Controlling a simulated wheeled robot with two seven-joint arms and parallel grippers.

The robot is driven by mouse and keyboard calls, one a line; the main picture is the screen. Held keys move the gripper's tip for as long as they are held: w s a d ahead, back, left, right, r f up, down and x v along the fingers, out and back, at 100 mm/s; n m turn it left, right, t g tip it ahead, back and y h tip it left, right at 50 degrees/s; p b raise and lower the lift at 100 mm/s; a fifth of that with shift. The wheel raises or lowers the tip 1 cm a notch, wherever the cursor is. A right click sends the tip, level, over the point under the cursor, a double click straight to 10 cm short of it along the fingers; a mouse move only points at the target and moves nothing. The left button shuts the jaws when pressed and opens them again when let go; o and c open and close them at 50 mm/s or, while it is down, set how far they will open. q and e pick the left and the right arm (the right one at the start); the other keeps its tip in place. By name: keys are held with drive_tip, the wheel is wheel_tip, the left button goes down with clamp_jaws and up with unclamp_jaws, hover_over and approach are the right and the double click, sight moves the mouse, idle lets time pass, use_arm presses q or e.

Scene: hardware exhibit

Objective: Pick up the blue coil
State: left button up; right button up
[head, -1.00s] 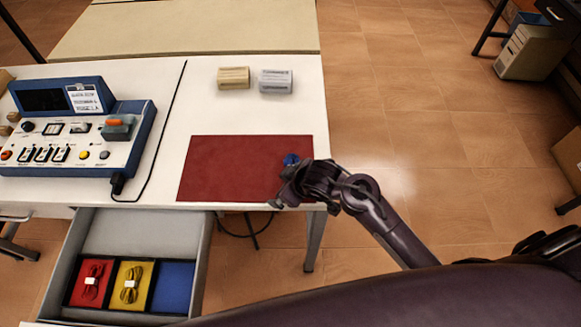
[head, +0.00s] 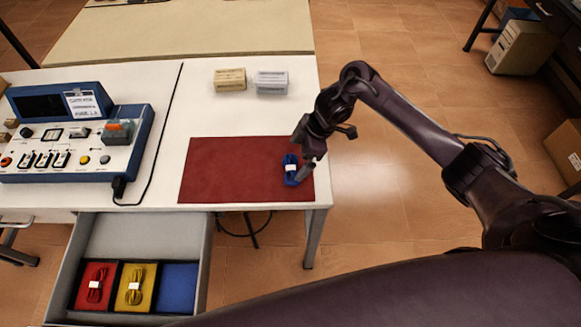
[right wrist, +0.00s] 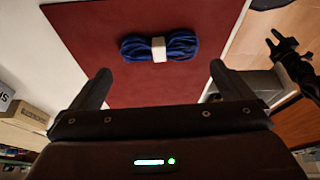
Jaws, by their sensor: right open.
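The blue coil (head: 290,170) lies on the right part of the red mat (head: 228,168), with a white band around its middle. In the right wrist view the blue coil (right wrist: 160,47) lies ahead of the fingers, a little above the gap between them. My right gripper (head: 305,170) is over the right edge of the mat, close beside the coil in the picture. In the right wrist view my right gripper (right wrist: 160,82) has its two fingers wide apart with nothing between them. My left gripper is not in view.
An open drawer (head: 209,250) below the table holds a red coil tray (head: 85,275), a yellow one (head: 148,275) and an empty blue compartment (head: 178,288). A blue console (head: 70,165) stands left. Two small boxes, tan (head: 229,79) and grey (head: 271,82), sit behind the mat.

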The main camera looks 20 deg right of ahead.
sight(291, 167)
drive_tip(key=p+x, duration=0.1)
drive_tip(key=x, duration=0.2)
drive_tip(key=shift+f, duration=0.4)
drive_tip(key=shift+w+a+f, duration=0.1)
drive_tip(key=shift+a+f, duration=0.15)
drive_tip(key=shift+f, duration=0.3)
drive_tip(key=c, duration=0.6)
drive_tip(key=shift+r, duration=0.1)
